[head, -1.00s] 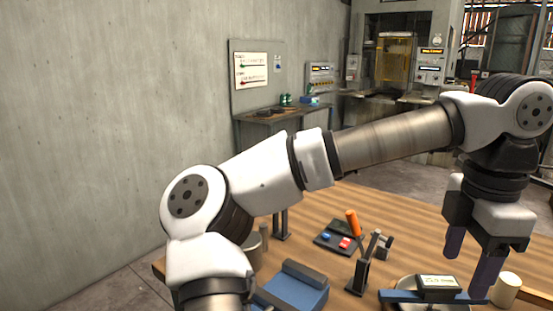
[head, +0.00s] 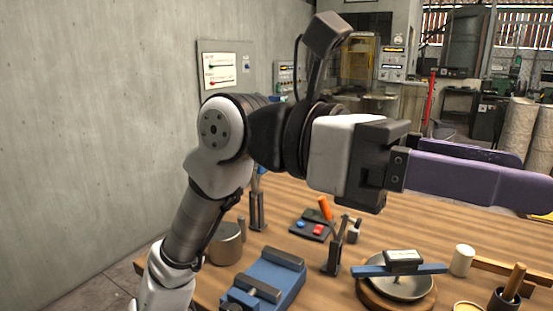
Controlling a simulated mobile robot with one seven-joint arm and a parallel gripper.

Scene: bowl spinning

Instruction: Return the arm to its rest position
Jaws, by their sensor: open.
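My arm (head: 222,150) is folded up at the left of the head view, with its elbow raised above the table. My gripper (head: 510,178) points to the right, level and high above the table. Its two long purple fingers are apart, and nothing shows between them. The finger at the far side is partly hidden behind the near one. Below the gripper, a metal bowl (head: 402,291) sits on a round wooden base, with a blue bar (head: 375,271) and a small dark-edged block (head: 403,257) across its top. The gripper is clear of them.
On the wooden table (head: 460,225) stand a blue vise (head: 268,280), a metal cylinder (head: 225,244), a dark button panel (head: 307,225), toggle clamps (head: 333,255), a cream cylinder (head: 462,261) and a dark cup (head: 503,299). A grey wall (head: 90,130) rises at the left.

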